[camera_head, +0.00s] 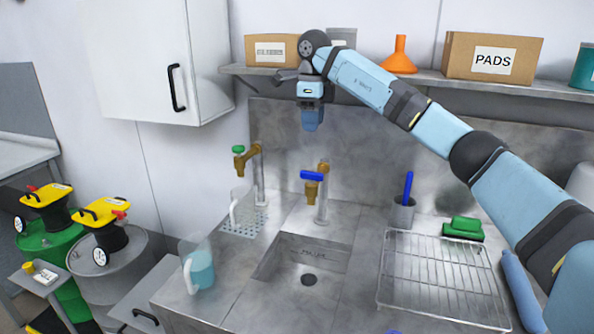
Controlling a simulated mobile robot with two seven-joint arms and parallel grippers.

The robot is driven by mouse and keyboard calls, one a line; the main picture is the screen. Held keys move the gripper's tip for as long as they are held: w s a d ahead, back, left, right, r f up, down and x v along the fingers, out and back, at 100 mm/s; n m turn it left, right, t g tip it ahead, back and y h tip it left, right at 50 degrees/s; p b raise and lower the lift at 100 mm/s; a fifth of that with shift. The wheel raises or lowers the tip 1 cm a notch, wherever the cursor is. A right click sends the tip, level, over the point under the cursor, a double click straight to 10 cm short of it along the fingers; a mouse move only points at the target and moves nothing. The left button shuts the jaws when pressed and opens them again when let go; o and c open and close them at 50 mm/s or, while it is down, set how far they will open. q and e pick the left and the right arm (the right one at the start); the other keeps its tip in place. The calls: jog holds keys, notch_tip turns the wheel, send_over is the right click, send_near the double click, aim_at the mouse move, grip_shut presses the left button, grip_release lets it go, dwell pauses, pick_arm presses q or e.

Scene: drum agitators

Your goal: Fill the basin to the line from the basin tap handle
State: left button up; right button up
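The basin (274,262) is a steel sink set in the counter, with a dark drain hole at its bottom. A faint marking (313,252) shows on its back wall, too small to read. I see no water in the basin. A brass tap with a blue handle (312,175) stands behind the basin. No stream shows from its spout. My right gripper (312,122) hangs pointing down, above and behind the blue handle in the picture and apart from it. Its fingers look close together, but any gap is unclear. My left gripper is out of view.
A green-handled tap (239,150) stands left, above a clear jug (241,208) on a grate. A jug of blue liquid (200,270) stands front left. A wire rack (440,275), green sponge (463,228) and cup with blue brush (403,212) are right. A shelf (480,83) runs behind.

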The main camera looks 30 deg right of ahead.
aim_at(312, 176)
notch_tip(312, 176, down, 14)
jog(key=shift+r, duration=0.2)
dwell(0.4)
grip_shut()
